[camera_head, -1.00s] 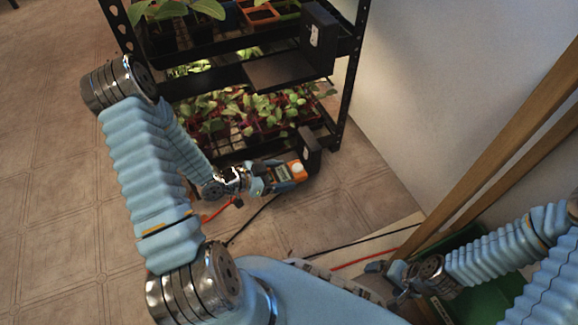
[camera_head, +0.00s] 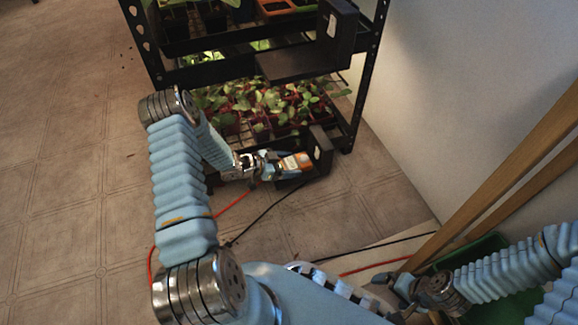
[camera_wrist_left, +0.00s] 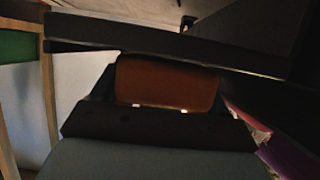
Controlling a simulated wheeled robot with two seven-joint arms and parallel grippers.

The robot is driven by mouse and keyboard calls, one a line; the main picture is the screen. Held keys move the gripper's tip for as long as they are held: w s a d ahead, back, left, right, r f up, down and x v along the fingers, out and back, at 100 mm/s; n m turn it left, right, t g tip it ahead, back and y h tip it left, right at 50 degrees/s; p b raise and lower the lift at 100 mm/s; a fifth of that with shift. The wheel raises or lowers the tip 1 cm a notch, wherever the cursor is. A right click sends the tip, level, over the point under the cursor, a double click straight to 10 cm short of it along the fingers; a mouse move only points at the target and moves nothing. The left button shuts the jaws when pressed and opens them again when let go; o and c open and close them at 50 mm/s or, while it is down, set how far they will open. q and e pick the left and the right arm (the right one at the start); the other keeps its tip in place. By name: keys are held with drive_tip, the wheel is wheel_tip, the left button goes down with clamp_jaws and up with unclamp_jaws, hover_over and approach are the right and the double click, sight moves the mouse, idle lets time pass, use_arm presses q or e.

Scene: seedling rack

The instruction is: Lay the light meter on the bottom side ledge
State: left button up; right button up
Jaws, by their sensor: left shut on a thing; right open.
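The light meter (camera_head: 297,162), orange with a pale face, is held in my left gripper (camera_head: 283,165), which is shut on it. It appears over the bottom side ledge (camera_head: 312,174), a dark plate with an upright end panel at the rack's lower right corner. I cannot tell whether the meter touches the ledge. In the left wrist view the meter (camera_wrist_left: 168,82) is a brown-orange block between the dark fingers, with a dark flat bar across the view above it. My right gripper (camera_head: 388,286) is open at the lower right, far from the ledge.
The black rack (camera_head: 366,85) holds trays of seedlings. An upper side ledge (camera_head: 290,66) with a tall end panel juts out above the bottom one. Wooden bars (camera_head: 500,180) and a green bin (camera_head: 480,258) stand at the right. Red and black cables cross the floor.

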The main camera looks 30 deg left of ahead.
use_arm(q)
drive_tip(key=shift+f, duration=0.1)
drive_tip(key=o, duration=1.3)
drive_tip(key=shift+o, duration=0.2)
drive_tip(key=p+v, duration=0.2)
drive_tip(key=v, duration=1)
